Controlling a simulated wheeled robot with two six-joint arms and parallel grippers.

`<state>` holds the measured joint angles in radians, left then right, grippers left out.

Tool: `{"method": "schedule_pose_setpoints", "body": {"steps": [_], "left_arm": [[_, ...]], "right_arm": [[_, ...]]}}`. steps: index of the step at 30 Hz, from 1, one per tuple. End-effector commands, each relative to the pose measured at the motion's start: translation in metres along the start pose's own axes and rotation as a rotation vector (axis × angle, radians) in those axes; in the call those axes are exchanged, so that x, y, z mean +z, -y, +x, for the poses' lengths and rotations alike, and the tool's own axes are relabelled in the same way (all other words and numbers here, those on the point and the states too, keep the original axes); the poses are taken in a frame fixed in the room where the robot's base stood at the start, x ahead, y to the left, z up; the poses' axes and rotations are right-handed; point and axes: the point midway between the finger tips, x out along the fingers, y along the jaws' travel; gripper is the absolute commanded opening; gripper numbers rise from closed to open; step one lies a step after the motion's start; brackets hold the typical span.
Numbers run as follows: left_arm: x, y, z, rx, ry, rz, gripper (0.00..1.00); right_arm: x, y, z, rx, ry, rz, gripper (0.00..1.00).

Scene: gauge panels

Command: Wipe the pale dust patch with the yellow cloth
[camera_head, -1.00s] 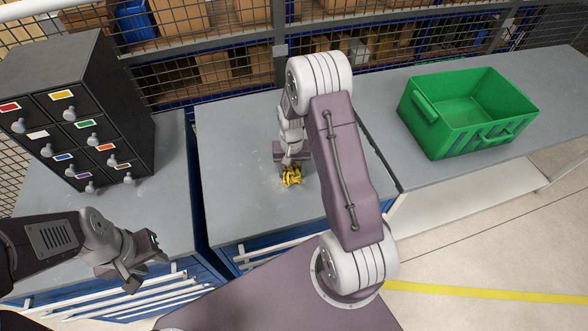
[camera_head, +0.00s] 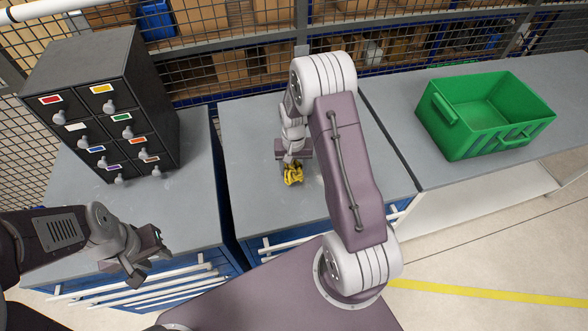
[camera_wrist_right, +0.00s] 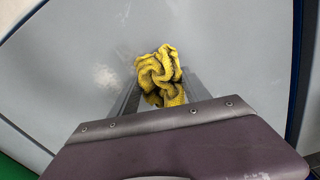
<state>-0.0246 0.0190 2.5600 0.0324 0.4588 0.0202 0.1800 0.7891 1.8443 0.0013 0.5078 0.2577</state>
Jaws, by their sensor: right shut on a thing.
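The yellow cloth (camera_head: 293,174) is a crumpled bundle at the bench top, low between the fingers of my right gripper (camera_head: 293,163). In the right wrist view the cloth (camera_wrist_right: 162,75) sits between the two fingers of my right gripper (camera_wrist_right: 160,88), which is shut on it. A pale dust patch (camera_wrist_right: 105,77) shows on the grey surface just left of the cloth in that view, with a small gap between them. Whether more dust lies under the cloth is hidden. My left gripper (camera_head: 145,258) is away from the cloth, at the lower left; its fingers are too unclear to judge.
The grey middle bench (camera_head: 250,125) is otherwise clear. A black drawer cabinet (camera_head: 115,110) stands on the left bench. A green crate (camera_head: 485,115) sits on the right bench. A mesh fence (camera_head: 400,45) with boxes behind closes off the back.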

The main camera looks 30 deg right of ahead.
Motion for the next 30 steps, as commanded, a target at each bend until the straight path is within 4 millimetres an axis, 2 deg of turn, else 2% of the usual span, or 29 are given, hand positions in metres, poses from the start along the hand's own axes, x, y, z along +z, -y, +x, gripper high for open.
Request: {"method": "schedule_pose_setpoints", "body": {"steps": [1,18,30], "left_arm": [[-0.001,0.0,-0.009,0.0,0.0,0.0,0.36],[-0.005,-0.001,-0.05,0.0,0.0,0.0,0.36],[-0.005,-0.001,-0.05,0.0,0.0,0.0,0.36]], "right_arm": [[0.0,0.0,-0.009,0.0,0.001,0.0,0.17],[-0.003,0.0,-0.058,0.0,0.0,-0.004,0.17],[-0.004,0.0,-0.059,0.0,0.0,-0.004,0.17]]}}
